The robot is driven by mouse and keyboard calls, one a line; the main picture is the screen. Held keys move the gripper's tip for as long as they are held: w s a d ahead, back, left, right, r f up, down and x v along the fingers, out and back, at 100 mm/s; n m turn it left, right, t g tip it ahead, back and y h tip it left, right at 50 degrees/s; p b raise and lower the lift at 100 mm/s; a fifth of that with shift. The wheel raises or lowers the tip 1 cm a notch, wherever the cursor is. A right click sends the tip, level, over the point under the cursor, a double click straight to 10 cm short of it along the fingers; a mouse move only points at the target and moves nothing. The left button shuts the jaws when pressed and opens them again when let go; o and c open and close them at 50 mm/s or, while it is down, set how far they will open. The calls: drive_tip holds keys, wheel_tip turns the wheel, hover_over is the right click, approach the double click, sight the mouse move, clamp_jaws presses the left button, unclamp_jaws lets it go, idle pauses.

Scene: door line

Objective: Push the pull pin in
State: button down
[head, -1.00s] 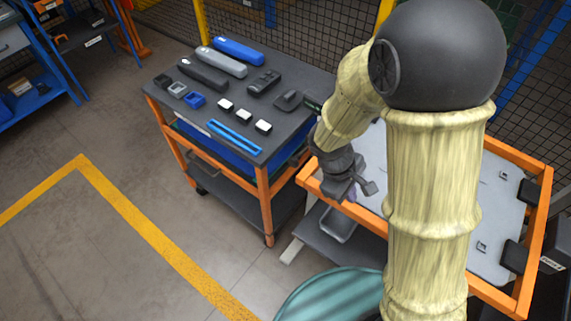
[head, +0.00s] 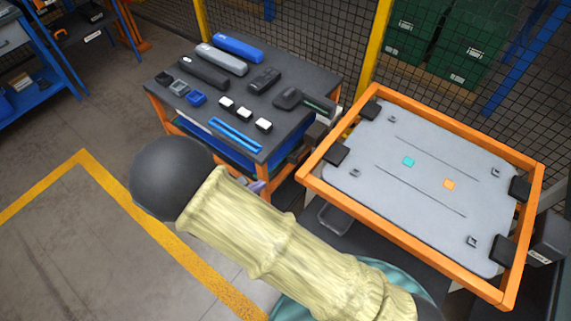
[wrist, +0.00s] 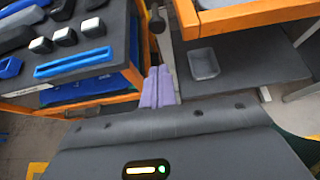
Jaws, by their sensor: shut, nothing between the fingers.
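In the wrist view, a dark rounded knob (wrist: 157,22) stands in the gap between the tool cart and the orange-framed fixture. It looks like the pull pin, though I cannot tell how far in it sits. My gripper (wrist: 159,70) shows there with two purple fingers pressed together and nothing between them. The fingertips are below the knob in the picture, apart from it. In the head view, my gripper (head: 258,187) is mostly hidden behind my arm, with a bit of purple showing beside the cart. I cannot make out the pin clearly in the head view.
The orange-framed fixture (head: 420,241) holds a grey plate (head: 400,200) with black corner blocks. The tool cart (head: 300,85) to its left carries cases and small blocks. A small grey bin (wrist: 203,64) sits on a low shelf. Open floor (head: 60,250) lies at left.

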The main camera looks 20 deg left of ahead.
drive_tip(key=p, duration=0.4)
approach(291, 162)
wheel_tip(291, 162, down, 3)
drive_tip(key=w, duration=0.1)
drive_tip(key=w+d, duration=0.1)
drive_tip(key=w+d+p, duration=0.1)
drive_tip(key=w, duration=0.1)
drive_tip(key=shift+w+p, duration=0.25)
drive_tip(key=shift+p, duration=0.05)
drive_tip(key=shift+w+f, duration=0.1)
drive_tip(key=shift+w, duration=0.2)
